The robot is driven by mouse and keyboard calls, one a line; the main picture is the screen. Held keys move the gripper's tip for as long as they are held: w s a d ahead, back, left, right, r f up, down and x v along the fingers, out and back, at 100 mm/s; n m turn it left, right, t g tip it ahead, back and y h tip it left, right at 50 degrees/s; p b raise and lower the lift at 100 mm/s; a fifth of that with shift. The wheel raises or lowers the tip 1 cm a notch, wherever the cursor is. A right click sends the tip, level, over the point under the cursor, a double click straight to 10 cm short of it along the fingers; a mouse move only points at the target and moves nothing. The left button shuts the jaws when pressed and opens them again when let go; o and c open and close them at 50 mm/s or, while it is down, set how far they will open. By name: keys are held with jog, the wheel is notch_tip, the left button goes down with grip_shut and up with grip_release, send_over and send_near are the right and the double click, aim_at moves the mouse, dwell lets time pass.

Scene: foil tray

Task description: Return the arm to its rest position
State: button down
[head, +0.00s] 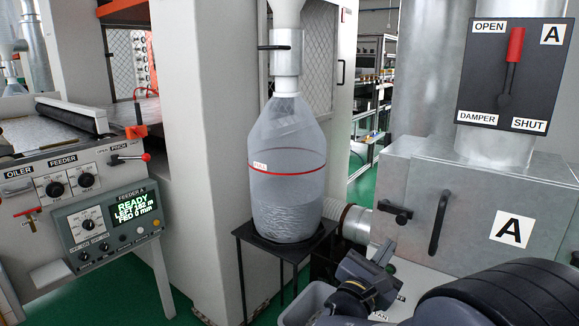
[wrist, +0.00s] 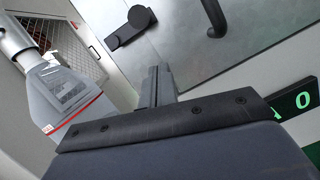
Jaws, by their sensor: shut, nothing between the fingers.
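My gripper (wrist: 156,82) shows in the wrist view with its two fingers together and nothing held. In the head view, my gripper (head: 384,252) is at the lower middle, in front of the grey cabinet and right of the clear bag. The fingertips are small there and partly hidden by my own wrist. My dark arm fills the lower right corner of the head view.
A clear bag (head: 287,180) with a red band hangs over a black stand (head: 285,246). The grey cabinet (head: 470,200) marked A has a damper lever (head: 514,50) set up toward OPEN. A feeder panel (head: 108,222) reads READY. A pale bin (head: 306,303) is beside my wrist.

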jog(key=w+a+m+g, duration=0.1)
jog(key=m, duration=0.3)
jog(key=w+a+r+m+g+p, duration=0.1)
jog(key=m, duration=0.4)
jog(key=w+a+m+g+h+p, duration=0.1)
jog(key=m, duration=0.4)
jog(key=shift+a+r+g, duration=0.15)
jog(key=shift+r+g, duration=0.15)
jog(key=shift+g, duration=0.1)
jog(key=shift+s, duration=0.1)
